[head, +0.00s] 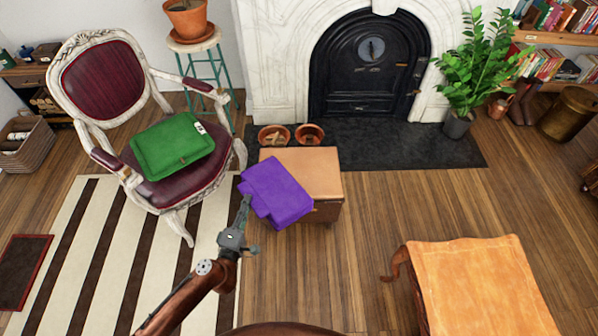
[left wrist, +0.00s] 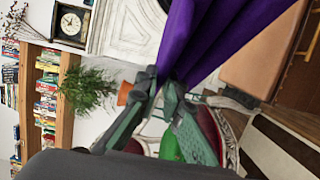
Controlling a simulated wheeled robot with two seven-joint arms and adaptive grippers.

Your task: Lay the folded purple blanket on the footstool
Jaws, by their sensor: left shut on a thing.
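The folded purple blanket (head: 275,190) is at the left part of the footstool (head: 318,165), a low box with a tan top. In the head view it covers the stool's left front and sticks out past its left edge; I cannot tell whether it rests on the top or hangs just above it. My left gripper (head: 246,205) is shut on the blanket's near left edge. In the left wrist view, the fingers (left wrist: 165,88) pinch the purple cloth (left wrist: 200,40), which spreads from them. The stool's tan top (left wrist: 262,52) shows beside it. My right gripper is not in view.
Two terracotta bowls (head: 309,134) sit behind the stool, before the fireplace (head: 372,60). An orange-covered table (head: 480,285) is at lower right. Floor right of the stool is clear.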

